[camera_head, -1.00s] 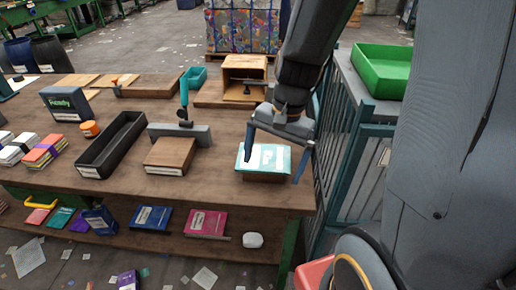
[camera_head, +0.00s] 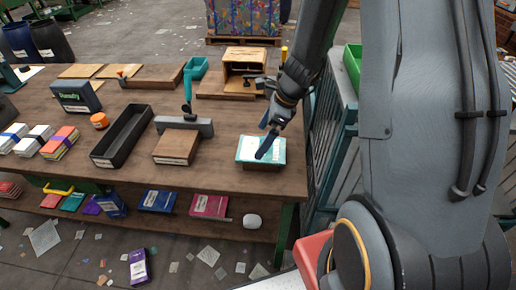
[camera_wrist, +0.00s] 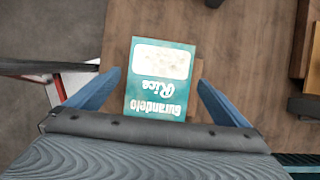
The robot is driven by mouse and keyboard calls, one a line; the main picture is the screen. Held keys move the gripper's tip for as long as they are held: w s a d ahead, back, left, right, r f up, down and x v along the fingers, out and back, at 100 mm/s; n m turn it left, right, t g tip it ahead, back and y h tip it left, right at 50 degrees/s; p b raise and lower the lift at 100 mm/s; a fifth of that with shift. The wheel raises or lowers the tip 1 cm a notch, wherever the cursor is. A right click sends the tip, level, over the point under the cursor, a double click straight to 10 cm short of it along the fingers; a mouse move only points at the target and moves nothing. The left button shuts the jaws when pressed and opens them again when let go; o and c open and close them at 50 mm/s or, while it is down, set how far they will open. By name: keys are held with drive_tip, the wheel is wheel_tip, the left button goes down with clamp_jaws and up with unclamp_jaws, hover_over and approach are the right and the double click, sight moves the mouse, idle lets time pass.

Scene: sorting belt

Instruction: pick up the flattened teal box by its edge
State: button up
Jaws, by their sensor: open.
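The flattened teal box (camera_head: 261,150) lies flat on a thin brown block near the right front of the wooden table. In the wrist view the teal box (camera_wrist: 158,82) shows a pale panel and white lettering that reads upside down. My gripper (camera_wrist: 150,88) is open, with one blue finger on either side of the box's near part and a gap to each side. In the head view my gripper (camera_head: 268,146) is seen edge-on over the box, and one finger covers part of it.
A brown box (camera_head: 177,146) and a grey clamp-like tool with a teal handle (camera_head: 187,95) stand left of the teal box. A long black tray (camera_head: 121,137) lies further left. An open wooden box (camera_head: 245,72) stands behind. The table's right edge is close by.

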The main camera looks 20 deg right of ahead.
sight(256, 148)
drive_tip(key=shift+p+x, duration=0.3)
drive_tip(key=shift+x, duration=1.55)
drive_tip(key=shift+c, duration=0.4)
drive_tip(key=c, duration=0.6)
